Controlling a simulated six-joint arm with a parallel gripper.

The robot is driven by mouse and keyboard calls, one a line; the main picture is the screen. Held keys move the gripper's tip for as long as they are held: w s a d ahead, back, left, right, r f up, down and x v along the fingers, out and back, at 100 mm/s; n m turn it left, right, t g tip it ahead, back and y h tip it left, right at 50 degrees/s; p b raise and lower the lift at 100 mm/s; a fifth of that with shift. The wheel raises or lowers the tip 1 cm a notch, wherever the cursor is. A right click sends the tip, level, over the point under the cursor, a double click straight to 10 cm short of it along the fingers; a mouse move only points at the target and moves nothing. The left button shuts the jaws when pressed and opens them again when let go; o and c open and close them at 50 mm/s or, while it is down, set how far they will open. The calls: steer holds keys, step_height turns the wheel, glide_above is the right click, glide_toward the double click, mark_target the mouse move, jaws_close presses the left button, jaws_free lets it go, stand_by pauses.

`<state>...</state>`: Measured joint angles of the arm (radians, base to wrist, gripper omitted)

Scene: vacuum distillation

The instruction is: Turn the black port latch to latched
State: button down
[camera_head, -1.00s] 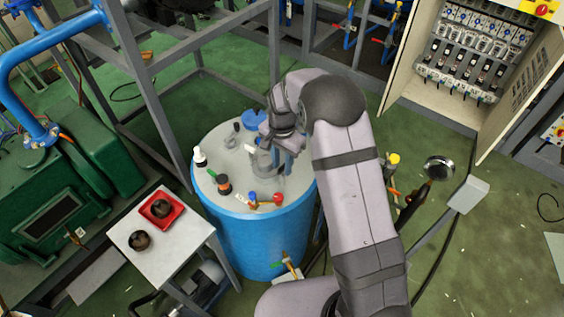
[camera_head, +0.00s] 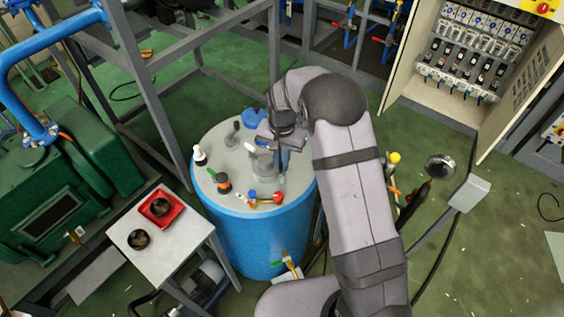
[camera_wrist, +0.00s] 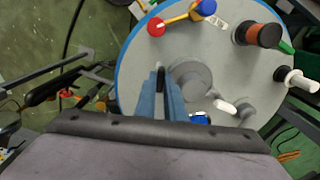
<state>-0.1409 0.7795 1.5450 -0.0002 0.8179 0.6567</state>
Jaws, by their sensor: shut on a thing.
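My gripper (camera_wrist: 160,80) reaches down to the grey top of the blue drum (camera_head: 258,240). In the wrist view its two blue fingers are closed on a slim black piece (camera_wrist: 161,77), which looks like the black port latch. Most of the piece is hidden between the fingers, so its angle is hard to read. A round grey port (camera_wrist: 190,78) stands right beside the fingers. In the head view the gripper (camera_head: 283,165) is at the right part of the drum top, next to the grey port (camera_head: 262,164), and the latch cannot be made out.
On the drum top are a red-and-blue-handled valve (camera_head: 265,198), an orange-and-black fitting (camera_head: 223,184), a white-and-black fitting (camera_head: 199,157) and a black-topped fitting (camera_head: 232,138). A small table (camera_head: 185,236) with a red tray (camera_head: 178,218) stands at left. A frame post rises behind the drum.

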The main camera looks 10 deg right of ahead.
steer(key=n, duration=0.7)
steer(key=shift+b, duration=0.4)
steer(key=n, duration=0.4)
steer(key=shift+w+r+n, duration=0.1)
steer(key=shift+n, duration=1.9)
steer(key=c, duration=1.8)
jaws_free()
steer(key=shift+b, duration=0.3)
steer(key=shift+c, duration=0.2)
steer(key=shift+r+b, duration=1.1)
steer(key=shift+r, duration=2.55)
